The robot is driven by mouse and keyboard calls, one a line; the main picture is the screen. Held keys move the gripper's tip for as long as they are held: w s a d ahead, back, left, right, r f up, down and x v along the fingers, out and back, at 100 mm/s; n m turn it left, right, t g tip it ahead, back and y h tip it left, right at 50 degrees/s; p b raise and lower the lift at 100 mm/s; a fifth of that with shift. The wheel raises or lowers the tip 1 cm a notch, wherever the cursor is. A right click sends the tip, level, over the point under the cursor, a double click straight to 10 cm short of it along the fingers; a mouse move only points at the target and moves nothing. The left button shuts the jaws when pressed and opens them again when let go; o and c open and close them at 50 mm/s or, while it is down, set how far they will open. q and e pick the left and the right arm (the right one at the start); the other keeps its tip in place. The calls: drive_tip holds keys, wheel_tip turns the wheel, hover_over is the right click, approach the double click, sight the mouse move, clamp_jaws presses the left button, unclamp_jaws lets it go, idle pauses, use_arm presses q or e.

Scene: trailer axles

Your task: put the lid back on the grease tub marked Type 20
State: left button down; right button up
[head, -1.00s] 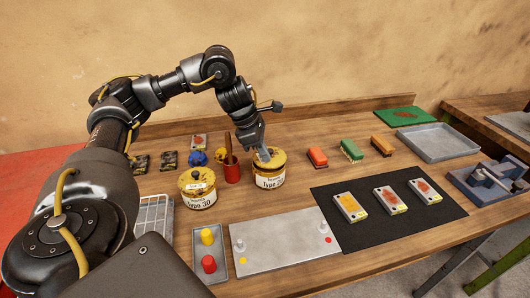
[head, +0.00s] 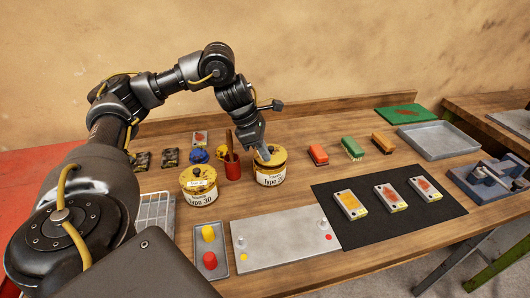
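Two yellow grease tubs with white labels stand on the bench. The label on the right tub (head: 270,179) seems to read Type 2-something, its last digit not clear. The left tub (head: 198,198) seems to read Type 30 and has a yellow top with a small white tag. My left gripper (head: 264,155) points down over the top of the right tub, its fingertips at the yellow lid area. The fingers hide part of that top, and I cannot tell whether they grip a lid. My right gripper is not in view.
A grey plate (head: 285,240) and a black mat (head: 372,232) with several cards lie in front.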

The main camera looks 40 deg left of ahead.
use_arm(q)
drive_tip(key=shift+s+d+r, duration=0.25)
drive_tip(key=shift+s+d, duration=0.15)
drive_tip(key=shift+s, duration=0.2)
drive_tip(key=shift+s+d+r+p, duration=0.1)
drive_tip(key=shift+s+d+p, duration=0.2)
drive_tip(key=shift+s+p, duration=0.15)
idle(0.9)
drive_tip(key=shift+s+d+r+p, duration=0.2)
drive_tip(key=shift+s+d, duration=0.25)
drive_tip(key=shift+s, duration=0.3)
drive_tip(key=shift+s+d+r+p, duration=0.1)
drive_tip(key=shift+s+d+p, duration=0.1)
drive_tip(key=shift+s+d, duration=0.4)
idle(0.9)
drive_tip(key=c, duration=2.2)
unclamp_jaws()
drive_tip(key=shift+s+a, duration=0.1)
drive_tip(key=shift+a, duration=0.05)
drive_tip(key=c, duration=1.2)
unclamp_jaws()
wheel_tip(320, 180, up, 7)
drive_tip(key=p, duration=0.7)
